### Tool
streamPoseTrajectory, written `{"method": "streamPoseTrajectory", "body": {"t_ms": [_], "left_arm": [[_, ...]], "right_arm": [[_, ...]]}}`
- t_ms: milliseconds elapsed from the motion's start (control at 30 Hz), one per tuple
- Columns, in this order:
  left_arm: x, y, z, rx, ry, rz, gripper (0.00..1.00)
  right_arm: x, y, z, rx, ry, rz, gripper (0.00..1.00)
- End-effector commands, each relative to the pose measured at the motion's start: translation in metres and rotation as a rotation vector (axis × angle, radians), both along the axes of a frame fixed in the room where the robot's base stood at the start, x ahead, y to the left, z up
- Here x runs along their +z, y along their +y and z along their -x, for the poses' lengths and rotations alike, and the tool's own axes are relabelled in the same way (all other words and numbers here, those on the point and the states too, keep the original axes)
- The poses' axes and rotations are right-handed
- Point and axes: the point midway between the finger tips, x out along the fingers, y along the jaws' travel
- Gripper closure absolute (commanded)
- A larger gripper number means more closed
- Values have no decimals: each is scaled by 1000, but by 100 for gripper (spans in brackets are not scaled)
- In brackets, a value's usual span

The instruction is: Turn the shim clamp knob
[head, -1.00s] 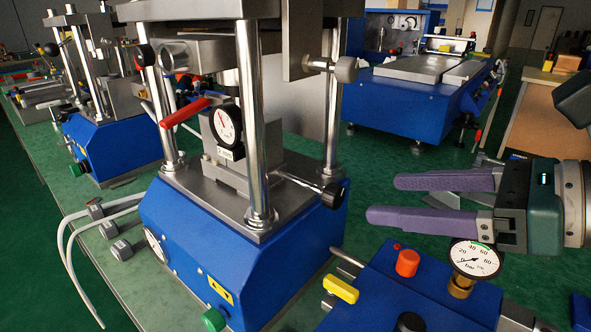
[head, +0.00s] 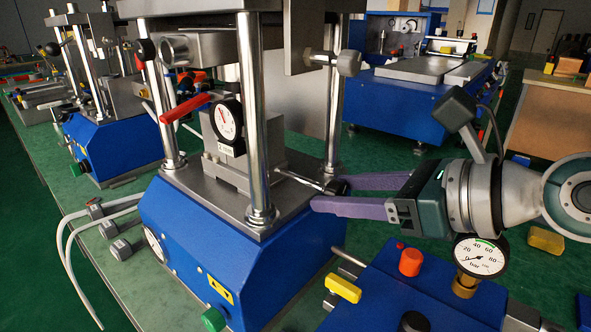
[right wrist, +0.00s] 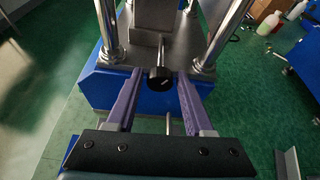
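A black knob (head: 338,187) sits on the end of a thin rod at the right side of the near press's steel base plate (head: 290,200). It also shows in the right wrist view (right wrist: 160,79). My right gripper (head: 330,193) has two purple fingers and comes in from the right. In the right wrist view the fingers (right wrist: 160,75) are open, one on each side of the knob, with a visible gap on both sides. The near finger partly hides the knob in the head view. My left gripper is not in view.
Steel columns (head: 252,120) rise from the press on either side of the knob. A blue unit with a pressure gauge (head: 480,255), red button (head: 410,262) and yellow handle (head: 342,288) stands below my right gripper. A grey knob (head: 348,63) juts out higher up.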

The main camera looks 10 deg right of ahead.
Motion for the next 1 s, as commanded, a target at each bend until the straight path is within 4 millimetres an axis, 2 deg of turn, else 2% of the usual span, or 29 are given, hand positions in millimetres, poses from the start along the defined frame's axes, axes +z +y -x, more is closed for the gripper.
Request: {"method": "streamPoseTrajectory", "body": {"t_ms": [67, 433, 767, 1000], "left_arm": [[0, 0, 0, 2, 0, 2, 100], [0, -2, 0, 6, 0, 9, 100], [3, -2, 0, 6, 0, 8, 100], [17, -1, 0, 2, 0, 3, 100]], "right_arm": [[0, 0, 0, 0, 0, 0, 58], [0, 0, 0, 0, 0, 0, 99], [1, 0, 0, 0, -6, 8, 100], [3, 1, 1, -1, -62, 81, 100]]}}
